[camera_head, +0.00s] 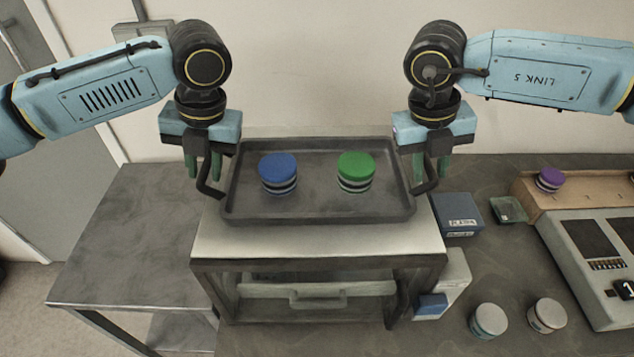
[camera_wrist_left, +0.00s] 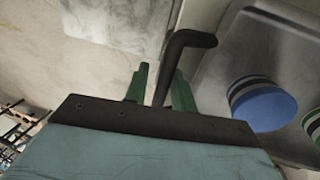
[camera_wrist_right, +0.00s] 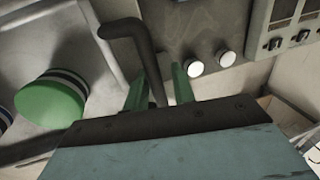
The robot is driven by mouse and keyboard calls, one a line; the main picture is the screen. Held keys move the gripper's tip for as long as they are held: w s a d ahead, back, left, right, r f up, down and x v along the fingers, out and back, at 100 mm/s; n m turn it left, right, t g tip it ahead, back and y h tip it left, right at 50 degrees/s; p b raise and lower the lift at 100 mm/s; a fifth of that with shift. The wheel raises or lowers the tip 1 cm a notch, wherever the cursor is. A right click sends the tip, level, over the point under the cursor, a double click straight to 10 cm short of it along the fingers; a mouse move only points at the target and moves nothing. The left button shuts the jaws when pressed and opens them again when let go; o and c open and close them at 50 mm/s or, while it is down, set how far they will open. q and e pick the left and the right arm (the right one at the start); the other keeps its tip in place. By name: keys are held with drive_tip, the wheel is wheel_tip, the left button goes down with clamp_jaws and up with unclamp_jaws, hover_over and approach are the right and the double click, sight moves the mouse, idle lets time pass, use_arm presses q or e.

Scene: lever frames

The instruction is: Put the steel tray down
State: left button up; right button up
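The dark steel tray (camera_head: 320,207) is level over the pale top of a small stand (camera_head: 320,241); it appears to rest there, though its underside is hidden. A blue-lidded jar (camera_head: 278,172) and a green-lidded jar (camera_head: 355,171) stand upright on it. My left gripper (camera_head: 204,172) is open around the tray's left handle, whose bent bar shows between the fingers in the left wrist view (camera_wrist_left: 160,80). My right gripper (camera_head: 430,172) is open around the right handle, with a gap beside the bar in the right wrist view (camera_wrist_right: 152,75).
A bare grey table (camera_head: 120,235) extends to the left. On the right counter are a blue box (camera_head: 458,214), a small green item (camera_head: 508,209), two white-lidded jars (camera_head: 489,320) and an instrument panel (camera_head: 590,255).

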use_arm(q)
drive_tip(key=shift+o, duration=0.6)
drive_tip(key=shift+d, duration=0.15)
use_arm(e)
drive_tip(key=shift+o, duration=0.6)
drive_tip(key=shift+a+r, duration=0.1)
use_arm(q)
drive_tip(key=shift+r, duration=0.1)
drive_tip(key=shift+d+r, duration=0.1)
drive_tip(key=shift+r, duration=0.1)
use_arm(e)
drive_tip(key=shift+a, duration=0.1)
use_arm(q)
drive_tip(key=v, duration=1.1)
drive_tip(key=shift+r, duration=0.2)
use_arm(e)
drive_tip(key=v, duration=1.2)
drive_tip(key=shift+s, duration=0.1)
use_arm(q)
drive_tip(key=shift+r, duration=0.1)
use_arm(e)
drive_tip(key=shift+r, duration=0.1)
